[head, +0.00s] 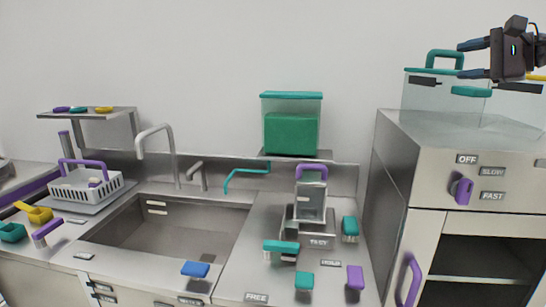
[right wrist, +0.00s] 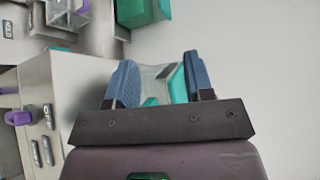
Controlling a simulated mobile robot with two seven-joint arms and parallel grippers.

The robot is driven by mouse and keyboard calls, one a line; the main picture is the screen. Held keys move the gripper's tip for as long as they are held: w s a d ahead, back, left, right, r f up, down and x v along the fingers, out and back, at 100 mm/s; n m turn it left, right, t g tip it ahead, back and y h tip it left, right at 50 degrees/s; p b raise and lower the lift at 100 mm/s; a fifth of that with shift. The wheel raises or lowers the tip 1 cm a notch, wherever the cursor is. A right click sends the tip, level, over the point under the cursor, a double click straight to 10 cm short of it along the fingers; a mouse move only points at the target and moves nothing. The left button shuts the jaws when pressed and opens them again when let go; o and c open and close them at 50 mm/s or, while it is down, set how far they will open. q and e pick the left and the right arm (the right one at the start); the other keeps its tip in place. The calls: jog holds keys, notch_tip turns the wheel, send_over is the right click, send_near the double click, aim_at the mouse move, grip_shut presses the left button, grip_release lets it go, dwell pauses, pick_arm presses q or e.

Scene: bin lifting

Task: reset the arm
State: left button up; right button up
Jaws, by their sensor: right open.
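My right gripper (head: 464,59) is at the upper right of the head view, its two dark blue fingers spread apart and pointing left. It is open, with nothing seen held. In the head view its fingertips overlap the right side of a clear bin with a teal handle (head: 445,52); I cannot tell the depth gap. The bin (head: 428,92) stands on top of the steel cabinet. In the right wrist view the open fingers (right wrist: 157,58) show with part of the clear bin (right wrist: 160,75) behind them. My left gripper is not in view.
The steel cabinet (head: 455,130) has a purple knob and a purple door handle. A green-filled box with a teal lid (head: 291,130) stands on a wall shelf. A sink (head: 165,235), a white basket (head: 85,187) and several coloured items line the counter. The wall area left of the gripper is clear.

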jog(key=w+a+f+n+g+y, duration=0.1)
jog(key=w+a+f+g+y, duration=0.2)
jog(key=a, duration=0.6)
jog(key=a+f+g+y, duration=0.1)
jog(key=a+f+y, duration=0.1)
jog(key=a+f, duration=0.5)
jog(key=w+a+f+n+g+y, duration=0.1)
jog(key=w+a+f+g+y, duration=0.15)
jog(key=a, duration=0.85)
jog(key=s+d+f+n+t+h, duration=0.4)
jog(key=s+d+f+n, duration=0.15)
jog(key=f+n, duration=0.6)
jog(key=s+d+f+n+t+h, duration=0.35)
jog(key=s+d+f+n, duration=0.2)
jog(key=f+n, duration=0.65)
jog(key=s+d+f+n+t+h, duration=0.4)
jog(key=s+d+f+n+t, duration=0.15)
jog(key=f+n, duration=0.6)
jog(key=s+d+f+m+g+h, duration=0.3)
jog(key=s+f+m+g, duration=0.1)
jog(key=s+f+m, duration=0.7)
jog(key=s+d+f+m+g+h, duration=0.35)
jog(key=s+f+m, duration=0.4)
jog(key=s, duration=0.45)
jog(key=w+a+f+m, duration=0.1)
jog(key=a+m, duration=0.3)
jog(key=a, duration=0.8)
jog(key=shift+w+a+f+m, duration=0.25)
jog(key=shift+w+f+m, duration=0.1)
jog(key=shift+f, duration=0.1)
